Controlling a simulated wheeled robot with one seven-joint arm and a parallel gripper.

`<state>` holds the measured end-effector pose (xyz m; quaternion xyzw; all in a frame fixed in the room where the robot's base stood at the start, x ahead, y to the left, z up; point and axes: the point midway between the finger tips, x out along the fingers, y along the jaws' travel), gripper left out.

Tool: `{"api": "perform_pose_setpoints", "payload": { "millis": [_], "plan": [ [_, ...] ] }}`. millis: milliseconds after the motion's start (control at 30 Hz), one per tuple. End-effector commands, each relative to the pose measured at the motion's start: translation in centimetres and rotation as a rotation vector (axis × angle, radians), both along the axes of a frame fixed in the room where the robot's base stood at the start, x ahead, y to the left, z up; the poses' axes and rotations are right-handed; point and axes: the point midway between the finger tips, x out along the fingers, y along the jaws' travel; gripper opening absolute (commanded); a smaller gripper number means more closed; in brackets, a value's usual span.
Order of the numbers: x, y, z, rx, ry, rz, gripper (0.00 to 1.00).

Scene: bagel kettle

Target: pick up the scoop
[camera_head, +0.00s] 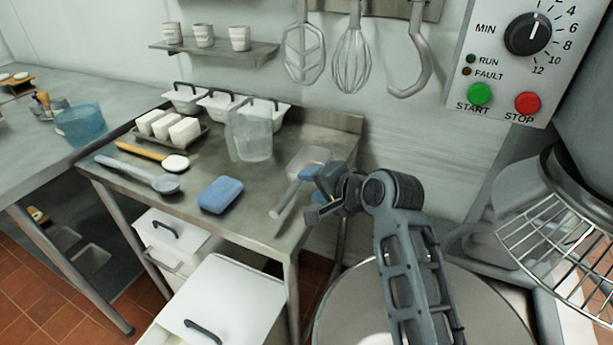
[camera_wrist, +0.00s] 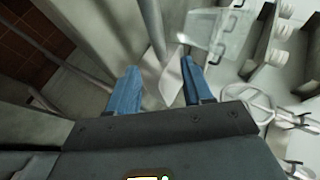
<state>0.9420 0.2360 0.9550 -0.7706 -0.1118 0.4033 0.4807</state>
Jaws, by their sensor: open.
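The scoop (camera_head: 308,158) is a pale metal one lying at the right end of the steel table, its handle (camera_head: 286,198) angled toward the front left. My gripper (camera_head: 314,188) is at the right side of the scoop and partly covers it. In the wrist view my gripper (camera_wrist: 160,68) is open, with two blue fingers apart. A pale shape that looks like the scoop (camera_wrist: 168,80) shows between the fingers, with a grey bar above it. I cannot tell whether the fingers touch it.
The steel table (camera_head: 255,205) also holds a blue sponge (camera_head: 220,194), a clear jug (camera_head: 250,137), a grey ladle (camera_head: 150,177), a wooden-handled tool (camera_head: 150,154) and white tubs (camera_head: 225,103). The round kettle lid (camera_head: 350,300) is below my arm. A control box (camera_head: 510,60) hangs at upper right.

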Motion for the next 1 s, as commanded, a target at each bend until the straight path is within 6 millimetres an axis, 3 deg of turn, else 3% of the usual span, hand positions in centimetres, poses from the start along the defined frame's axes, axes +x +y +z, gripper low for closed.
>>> {"api": "perform_pose_setpoints", "payload": {
  "millis": [333, 700, 1000],
  "plan": [
    [2.5, 2.6, -2.1, 0.000, 0.001, 0.001, 0.51],
    [3.1, 3.0, -2.7, 0.000, -0.001, -0.001, 0.51],
    [3.1, 3.0, -2.7, 0.000, 0.001, -0.001, 0.24]
  ]
}}
